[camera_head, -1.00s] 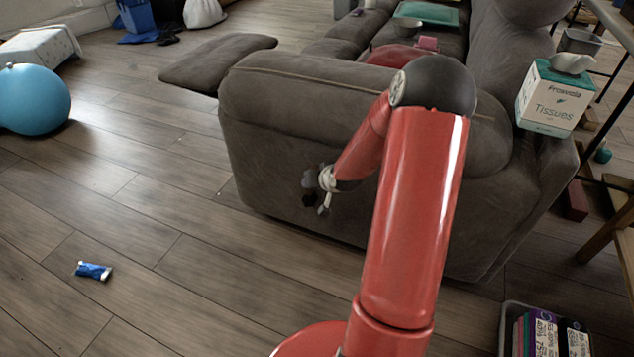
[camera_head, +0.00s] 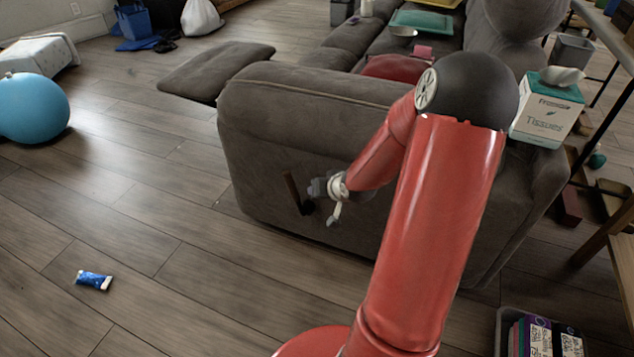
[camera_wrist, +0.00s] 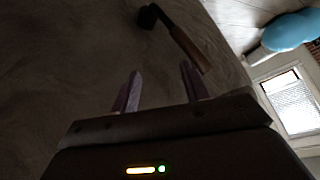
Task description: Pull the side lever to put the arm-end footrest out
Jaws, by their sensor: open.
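The side lever (camera_head: 296,190) is a dark brown handle on the near side of the grey sofa (camera_head: 262,150), tilted with its top to the left. In the wrist view the lever (camera_wrist: 183,40) lies beyond the fingertips, running from a dark pivot. The arm-end footrest (camera_head: 215,70) is a grey padded panel standing out to the left of the sofa's arm. My gripper (camera_head: 316,188) is just right of the lever, fingers apart. In the wrist view my gripper (camera_wrist: 160,85) is open with nothing between its fingers; the lever appears apart from them.
A tissue box (camera_head: 547,112) sits at the sofa's right. A bin of books (camera_head: 540,335) stands at the lower right.

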